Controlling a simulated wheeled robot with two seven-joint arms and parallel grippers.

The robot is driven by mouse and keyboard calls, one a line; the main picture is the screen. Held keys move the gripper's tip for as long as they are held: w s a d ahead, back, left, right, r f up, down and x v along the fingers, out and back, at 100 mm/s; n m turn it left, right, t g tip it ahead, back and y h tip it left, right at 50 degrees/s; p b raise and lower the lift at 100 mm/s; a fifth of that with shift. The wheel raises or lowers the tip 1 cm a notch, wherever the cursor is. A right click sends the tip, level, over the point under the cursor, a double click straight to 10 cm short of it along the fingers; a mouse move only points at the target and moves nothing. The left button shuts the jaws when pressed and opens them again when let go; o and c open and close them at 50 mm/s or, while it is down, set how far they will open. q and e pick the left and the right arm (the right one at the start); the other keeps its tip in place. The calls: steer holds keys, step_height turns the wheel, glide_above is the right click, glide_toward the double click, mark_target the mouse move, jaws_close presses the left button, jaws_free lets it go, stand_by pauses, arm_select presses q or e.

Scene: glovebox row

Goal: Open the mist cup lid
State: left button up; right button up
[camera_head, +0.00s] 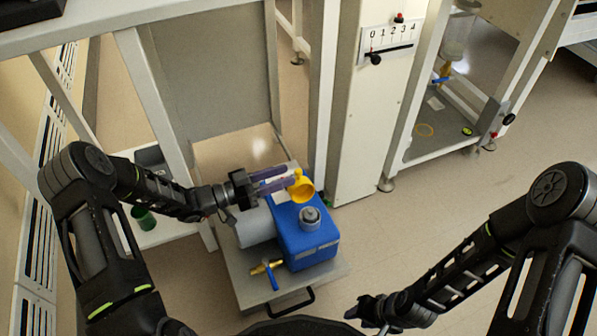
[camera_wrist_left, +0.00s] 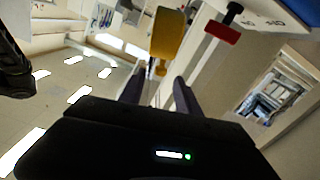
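A yellow round lid or cup part (camera_head: 303,190) with a small tab stands at the back of the blue box (camera_head: 305,238); I cannot tell whether it is tilted up. My left gripper (camera_head: 289,176) reaches in from the left with its two purple fingers apart, their tips right at the tab. In the left wrist view the yellow part (camera_wrist_left: 169,33) is just beyond the fingertips, its small knob in line with the gap between them. Contact cannot be told. My right gripper (camera_head: 364,309) is low in the head view, away from the box; its finger gap is unclear.
The box has a grey cap (camera_head: 310,217) on top and sits on a grey cart (camera_head: 240,290). A brass valve with a blue handle (camera_head: 270,270) is at the front. A white post with a numbered scale (camera_head: 389,40) stands behind. Floor on the right is free.

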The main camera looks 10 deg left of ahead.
mark_target(298, 170)
arm_select(q)
steer(key=b+x, duration=0.1)
steer(key=x, duration=0.4)
jaws_close()
stand_by(0.3)
stand_by(1.0)
